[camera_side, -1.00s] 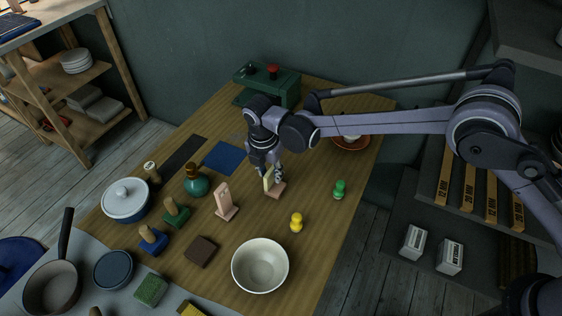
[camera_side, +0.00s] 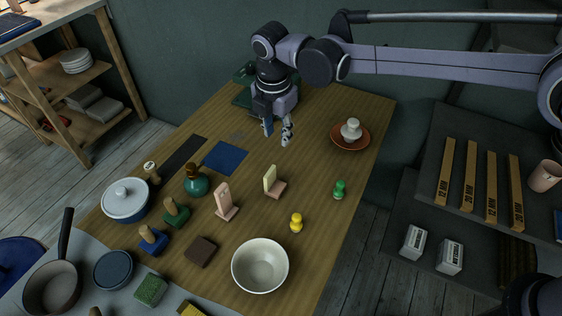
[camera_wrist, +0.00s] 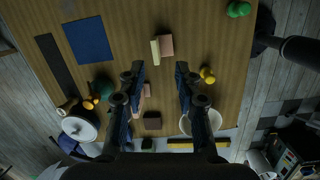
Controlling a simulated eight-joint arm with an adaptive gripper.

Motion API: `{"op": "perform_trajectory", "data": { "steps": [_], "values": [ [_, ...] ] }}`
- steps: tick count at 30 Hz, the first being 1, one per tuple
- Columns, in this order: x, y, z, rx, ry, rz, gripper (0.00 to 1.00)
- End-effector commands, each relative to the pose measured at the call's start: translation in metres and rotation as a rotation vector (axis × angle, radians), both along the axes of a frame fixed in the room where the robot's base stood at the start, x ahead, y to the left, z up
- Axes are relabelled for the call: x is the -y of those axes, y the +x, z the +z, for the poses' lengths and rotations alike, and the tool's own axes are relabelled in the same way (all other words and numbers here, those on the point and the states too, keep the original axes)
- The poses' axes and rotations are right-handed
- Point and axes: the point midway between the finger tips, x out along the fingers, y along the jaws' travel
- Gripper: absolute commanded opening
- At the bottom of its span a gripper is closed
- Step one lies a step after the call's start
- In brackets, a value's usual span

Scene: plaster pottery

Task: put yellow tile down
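The yellow tile (camera_side: 270,178) stands upright in a pinkish wooden stand (camera_side: 275,189) near the middle of the table. In the wrist view the tile (camera_wrist: 155,53) shows as a pale yellow strip beside its stand (camera_wrist: 167,45). My gripper (camera_side: 278,137) is up and behind the tile in the side view, apart from it. Its two fingers are spread with nothing between them, and the wrist view also shows the open gripper (camera_wrist: 160,80).
A similar stand with a pink tile (camera_side: 224,195) is left of the yellow one. A yellow peg figure (camera_side: 296,222), a green one (camera_side: 339,189) and a white bowl (camera_side: 260,266) are nearby. A blue mat (camera_side: 225,158) lies left; an orange saucer (camera_side: 341,143) lies right.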

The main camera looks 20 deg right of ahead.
Motion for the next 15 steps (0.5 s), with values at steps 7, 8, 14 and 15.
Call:
{"op": "perform_trajectory", "data": {
  "steps": [7, 8, 14, 15],
  "values": [
    [0.084, -0.013, 0.059, 0.091, 0.127, -0.403, 0.33],
    [0.093, -0.016, 0.064, 0.1, 0.142, -0.451, 0.33],
    [0.155, -0.045, 0.093, 0.168, 0.257, -0.777, 0.33],
    [0.167, -0.052, 0.097, 0.179, 0.281, -0.842, 0.33]
  ]
}}
